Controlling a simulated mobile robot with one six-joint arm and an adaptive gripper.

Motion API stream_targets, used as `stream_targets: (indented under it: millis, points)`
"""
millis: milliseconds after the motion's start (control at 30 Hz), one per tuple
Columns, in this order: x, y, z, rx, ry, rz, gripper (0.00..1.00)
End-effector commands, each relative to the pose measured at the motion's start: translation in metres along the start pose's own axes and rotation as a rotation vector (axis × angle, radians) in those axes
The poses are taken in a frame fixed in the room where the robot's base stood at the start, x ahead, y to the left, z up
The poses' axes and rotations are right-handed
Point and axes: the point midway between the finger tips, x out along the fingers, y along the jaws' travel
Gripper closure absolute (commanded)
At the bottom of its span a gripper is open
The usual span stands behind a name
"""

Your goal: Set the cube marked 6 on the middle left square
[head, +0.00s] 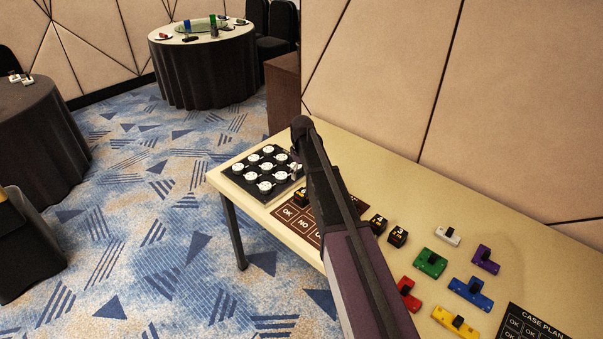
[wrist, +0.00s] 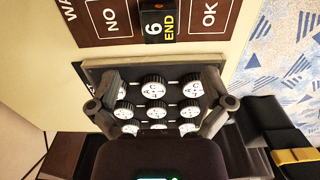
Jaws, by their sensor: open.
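A small black cube marked 6 and END (wrist: 160,22) shows at the top of the wrist view. It appears to sit on the brown mat (wrist: 80,18), between a NO square and an OK square, at the edge nearest the dial board; the square under it is hidden. In the head view the cube (head: 301,197) sits behind the front left OK square, partly beside my arm. My gripper (wrist: 162,110) is open and empty, its fingers spread over the dial board, apart from the cube. My arm hides much of the mat in the head view.
The black dial board (head: 238,178) with white round dials is at the table's left end. Cubes marked 4 (head: 378,223) and 3 (head: 397,236), several coloured blocks (head: 431,262) and a CASE PLAN mat (head: 512,312) lie to the right. A panelled wall (head: 470,100) stands behind.

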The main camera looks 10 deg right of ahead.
Motion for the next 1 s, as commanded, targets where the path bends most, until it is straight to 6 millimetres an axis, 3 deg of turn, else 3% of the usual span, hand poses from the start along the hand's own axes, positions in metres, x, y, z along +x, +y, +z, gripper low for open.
stream_targets:
  millis: [267, 467, 567, 1000]
  points:
    - [0.000, -0.001, 0.002, 0.004, 0.000, 0.000, 0.00]
    - [0.000, -0.020, 0.027, 0.057, 0.000, 0.000, 0.00]
    - [0.000, -0.038, 0.052, 0.117, 0.000, -0.001, 0.00]
    - [-0.001, -0.146, 0.198, 0.502, -0.001, -0.003, 0.00]
